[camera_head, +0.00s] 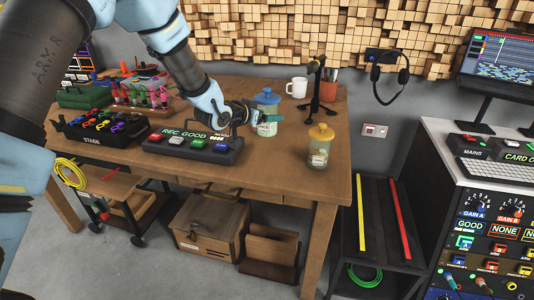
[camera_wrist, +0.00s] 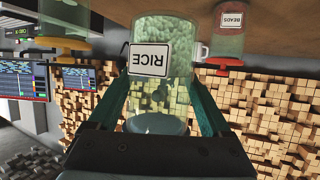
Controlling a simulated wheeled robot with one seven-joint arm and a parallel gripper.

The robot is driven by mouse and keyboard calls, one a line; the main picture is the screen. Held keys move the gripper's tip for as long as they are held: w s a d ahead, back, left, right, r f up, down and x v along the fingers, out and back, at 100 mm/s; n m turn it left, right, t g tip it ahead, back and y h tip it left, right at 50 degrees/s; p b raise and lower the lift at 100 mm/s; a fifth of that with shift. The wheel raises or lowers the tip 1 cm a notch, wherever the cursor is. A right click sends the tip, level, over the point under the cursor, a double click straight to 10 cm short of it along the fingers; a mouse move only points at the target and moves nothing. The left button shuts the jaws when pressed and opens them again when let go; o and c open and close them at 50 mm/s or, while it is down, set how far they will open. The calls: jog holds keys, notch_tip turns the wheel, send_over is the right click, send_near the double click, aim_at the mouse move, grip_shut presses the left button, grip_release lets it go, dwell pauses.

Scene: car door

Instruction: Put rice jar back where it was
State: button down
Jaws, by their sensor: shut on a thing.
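The rice jar (camera_head: 267,128) is clear glass with pale contents and a blue lid. In the wrist view the rice jar (camera_wrist: 165,85) fills the middle, upside down in the picture, with its RICE label readable. My gripper (camera_head: 262,119) reaches in from the left and is shut on this jar. In the wrist view my gripper's (camera_wrist: 160,92) teal fingers lie along both sides of the jar. The jar looks upright, at the back middle of the wooden table (camera_head: 285,172). I cannot tell whether its base touches the table.
A yellow-lidded jar (camera_head: 319,150) stands to the right, near the table's right edge. A BEADS jar (camera_wrist: 229,38) with a red lid shows in the wrist view. A white mug (camera_head: 297,88) and dark stand (camera_head: 318,95) are behind. A REC GOOD button box (camera_head: 193,144) lies left.

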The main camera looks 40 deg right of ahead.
notch_tip(320, 180, down, 9)
jog(key=shift+d+r+p, duration=0.1)
jog(key=shift+r+p, duration=0.1)
jog(key=shift+p, duration=0.85)
jog(key=shift+f, duration=0.35)
jog(key=shift+f, duration=0.1)
jog(key=shift+f, duration=0.15)
grip_release()
